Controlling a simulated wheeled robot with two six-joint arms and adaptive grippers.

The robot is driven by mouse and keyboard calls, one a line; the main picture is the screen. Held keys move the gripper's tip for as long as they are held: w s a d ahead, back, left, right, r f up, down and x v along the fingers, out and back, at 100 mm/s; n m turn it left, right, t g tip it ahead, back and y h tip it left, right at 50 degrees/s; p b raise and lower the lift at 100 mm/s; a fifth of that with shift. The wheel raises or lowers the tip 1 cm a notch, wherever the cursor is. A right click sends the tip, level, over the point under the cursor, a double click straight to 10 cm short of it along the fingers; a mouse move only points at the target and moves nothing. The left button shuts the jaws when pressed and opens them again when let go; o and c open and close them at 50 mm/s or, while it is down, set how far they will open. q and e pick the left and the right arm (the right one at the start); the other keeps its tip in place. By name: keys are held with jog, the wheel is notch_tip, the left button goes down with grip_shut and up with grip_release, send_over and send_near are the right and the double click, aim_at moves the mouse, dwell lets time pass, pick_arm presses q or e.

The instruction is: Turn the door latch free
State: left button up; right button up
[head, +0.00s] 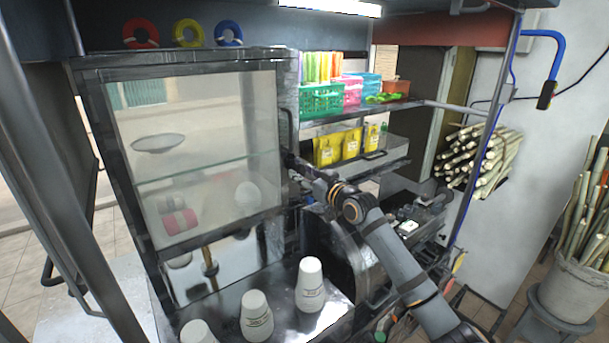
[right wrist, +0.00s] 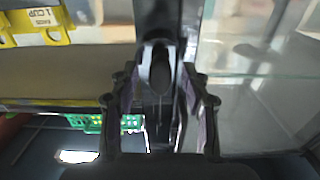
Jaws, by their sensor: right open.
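A glass-fronted cabinet door (head: 200,150) with a dark frame stands left of centre in the head view and looks closed. My right gripper (head: 293,162) is at the right edge of this door, partly hidden by its own wrist. In the right wrist view my right gripper (right wrist: 160,90) is open, one finger on each side of a dark latch piece (right wrist: 160,70) on the black door frame. The latch lies between the fingers; I cannot tell whether they touch it. My left gripper is not in view.
White cups (head: 311,285) stand on the metal counter below the door. A shelf with a green basket (head: 321,100) and yellow containers (head: 350,145) lies behind my right arm. A dark press machine is under the arm. Cane stalks (head: 480,155) are stacked at the right.

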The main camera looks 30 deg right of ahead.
jog(key=s, duration=0.7)
jog(key=shift+s+d, duration=0.15)
jog(key=shift+d, duration=0.3)
